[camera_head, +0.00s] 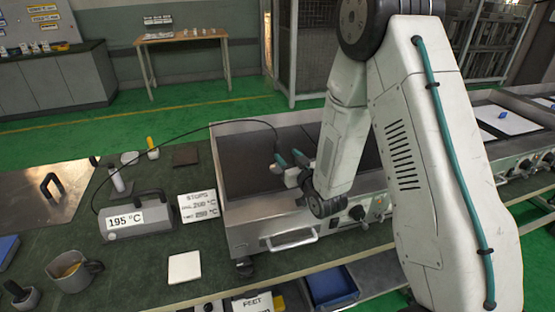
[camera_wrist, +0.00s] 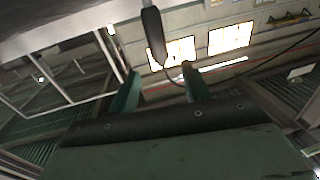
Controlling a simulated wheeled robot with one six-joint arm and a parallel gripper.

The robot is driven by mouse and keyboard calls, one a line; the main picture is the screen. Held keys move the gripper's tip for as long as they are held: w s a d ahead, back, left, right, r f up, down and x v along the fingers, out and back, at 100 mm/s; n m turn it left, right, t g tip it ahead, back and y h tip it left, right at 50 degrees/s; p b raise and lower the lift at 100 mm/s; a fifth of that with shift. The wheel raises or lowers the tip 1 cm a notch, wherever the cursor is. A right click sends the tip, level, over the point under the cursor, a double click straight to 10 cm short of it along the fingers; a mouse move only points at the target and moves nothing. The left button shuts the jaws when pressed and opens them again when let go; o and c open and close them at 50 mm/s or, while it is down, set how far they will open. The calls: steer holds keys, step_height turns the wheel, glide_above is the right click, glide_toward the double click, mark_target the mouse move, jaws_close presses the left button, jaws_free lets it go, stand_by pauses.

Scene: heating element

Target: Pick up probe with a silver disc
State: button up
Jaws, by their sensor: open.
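A grey meter box (camera_head: 138,218) reading 195 °C stands on the green bench. Its thin black cable (camera_head: 210,127) arches over the heating unit and comes down at my gripper (camera_head: 290,161), above the dark hot plate (camera_head: 250,165). In the wrist view, the probe's dark handle (camera_wrist: 153,36) hangs with its cable curving right. It is just beyond and between the teal fingertips of my gripper (camera_wrist: 160,84). The fingers are apart and nothing is seen clamped between them. The silver disc cannot be made out in either view; the probe's lower end is hidden in the head view.
A sign card (camera_head: 199,206) leans beside the heating unit's steel front (camera_head: 290,238). A white square (camera_head: 184,267), a mug (camera_head: 75,268), a yellow-handled tool (camera_head: 153,148) and a dark square (camera_head: 186,155) are on the bench. A metal plate (camera_head: 40,205) with handles lies left.

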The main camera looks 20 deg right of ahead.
mark_target(279, 147)
steer(key=w, duration=0.2)
steer(key=w+a, duration=0.1)
steer(key=w, duration=0.5)
steer(key=shift+w+a, duration=0.15)
steer(key=shift+a, duration=0.05)
jaws_close()
